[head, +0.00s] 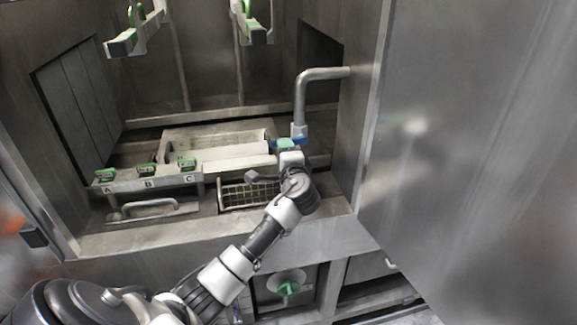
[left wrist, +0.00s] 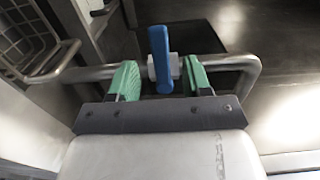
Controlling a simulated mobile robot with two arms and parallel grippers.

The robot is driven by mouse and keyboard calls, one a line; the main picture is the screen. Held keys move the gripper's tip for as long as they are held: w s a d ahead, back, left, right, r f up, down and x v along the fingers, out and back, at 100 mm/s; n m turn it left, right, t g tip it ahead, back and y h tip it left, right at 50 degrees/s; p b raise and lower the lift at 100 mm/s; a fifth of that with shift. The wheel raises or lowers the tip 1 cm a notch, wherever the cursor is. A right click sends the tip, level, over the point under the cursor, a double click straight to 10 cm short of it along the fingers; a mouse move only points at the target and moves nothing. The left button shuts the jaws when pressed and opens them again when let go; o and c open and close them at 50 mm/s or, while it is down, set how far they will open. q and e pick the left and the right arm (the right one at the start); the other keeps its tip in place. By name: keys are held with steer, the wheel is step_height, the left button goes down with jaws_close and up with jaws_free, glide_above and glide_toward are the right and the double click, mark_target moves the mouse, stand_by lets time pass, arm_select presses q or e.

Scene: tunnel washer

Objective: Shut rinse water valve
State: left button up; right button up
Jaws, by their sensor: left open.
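The blue valve handle (left wrist: 160,62) sits on a white fitting on a grey bent pipe (left wrist: 225,62). In the head view the pipe (head: 303,95) comes out of the right wall and bends down to the valve, where bits of blue (head: 300,141) show. My left gripper (head: 288,147) is at the valve. In the left wrist view its green fingers (left wrist: 161,78) are open, one on each side of the handle, with gaps to both sides. In the head view the gripper hides much of the handle. My right gripper is not in view.
A wire basket (head: 240,194) lies just below my left gripper. A large metal panel (head: 470,140) fills the right side. A green knob (head: 288,288) is low in front.

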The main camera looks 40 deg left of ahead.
arm_select(q)
steer(key=b+v, duration=0.1)
steer(key=v, duration=0.4)
steer(key=shift+s+d, duration=0.2)
steer(key=shift+s, duration=0.05)
